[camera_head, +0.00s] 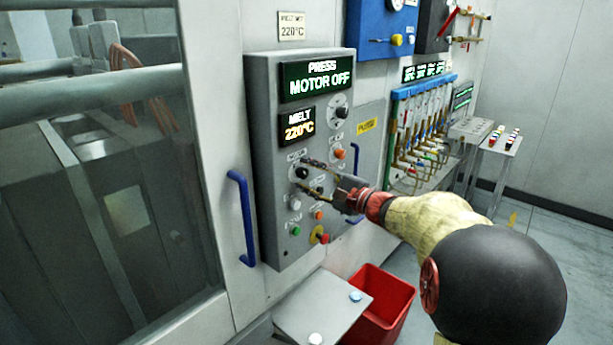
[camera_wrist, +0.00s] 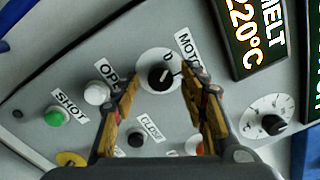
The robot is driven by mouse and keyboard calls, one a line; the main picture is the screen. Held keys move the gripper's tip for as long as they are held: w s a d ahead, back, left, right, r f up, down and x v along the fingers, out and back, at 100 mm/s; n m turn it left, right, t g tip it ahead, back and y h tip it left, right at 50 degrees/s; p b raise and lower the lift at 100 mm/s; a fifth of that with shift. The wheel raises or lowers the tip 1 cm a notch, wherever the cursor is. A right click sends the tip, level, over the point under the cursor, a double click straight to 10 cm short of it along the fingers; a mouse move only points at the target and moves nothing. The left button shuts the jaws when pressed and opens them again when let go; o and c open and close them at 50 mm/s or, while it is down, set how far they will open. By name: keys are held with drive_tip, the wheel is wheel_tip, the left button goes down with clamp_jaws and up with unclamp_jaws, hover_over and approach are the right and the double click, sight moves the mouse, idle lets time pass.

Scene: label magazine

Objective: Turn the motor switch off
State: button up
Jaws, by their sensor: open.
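The motor switch (camera_head: 302,173) is a small black rotary knob on a pale round plate, on the grey control panel (camera_head: 264,150). In the wrist view the knob (camera_wrist: 162,79) shows a white pointer mark and sits under a partly visible label starting "MOT". My gripper (camera_head: 304,171) is open, its two fingers on either side of the knob. In the wrist view my gripper (camera_wrist: 162,72) has its fingertips left and right of the knob's plate; I see gaps and cannot tell any contact. The panel's upper display (camera_head: 318,79) reads "PRESS MOTOR OFF".
Near the knob are a white button (camera_wrist: 97,93) labelled "OP…", a black one (camera_wrist: 136,139) labelled "CLOSE", a green one (camera_wrist: 55,118) labelled "SHOT" and a dial (camera_wrist: 267,119). A red bin (camera_head: 388,310) and grey box (camera_head: 318,308) stand below. A blue handle (camera_head: 243,217) flanks the panel.

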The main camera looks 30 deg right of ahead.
drive_tip(key=v, duration=1.1)
drive_tip(key=shift+s, duration=0.15)
drive_tip(key=shift+d+f, duration=0.1)
